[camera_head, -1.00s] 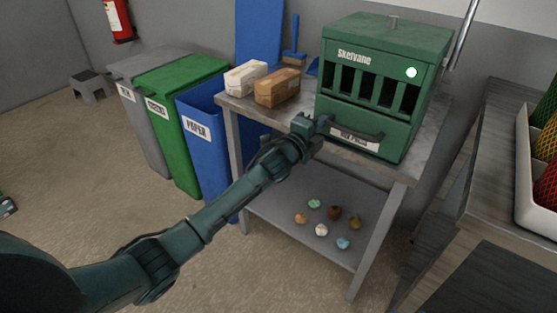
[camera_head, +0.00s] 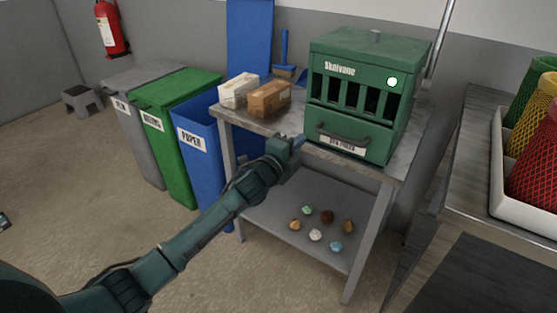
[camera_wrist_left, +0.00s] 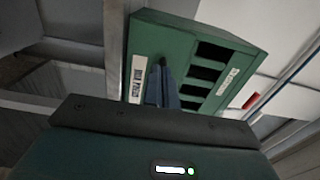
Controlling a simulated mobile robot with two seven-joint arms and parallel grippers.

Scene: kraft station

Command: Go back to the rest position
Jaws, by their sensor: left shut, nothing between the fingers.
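My left gripper (camera_head: 297,143) is shut and empty. It is in front of the metal table's edge, to the left of and below the drawer handle of the green Skelvane machine (camera_head: 358,90), and apart from it. In the left wrist view the closed fingers (camera_wrist_left: 163,68) point at the green machine (camera_wrist_left: 200,62), and its label and dark slots show behind them. The drawer (camera_head: 375,151) with its dark handle (camera_head: 340,134) looks shut. My right gripper is in neither view.
On the table (camera_head: 288,130) stand a white pack (camera_head: 238,90) and a brown pack (camera_head: 268,100). Its lower shelf (camera_head: 270,222) holds several small coloured lumps. A blue paper bin (camera_head: 197,160), a green bin (camera_head: 175,140) and a grey bin (camera_head: 137,140) stand left. Floor at left is open.

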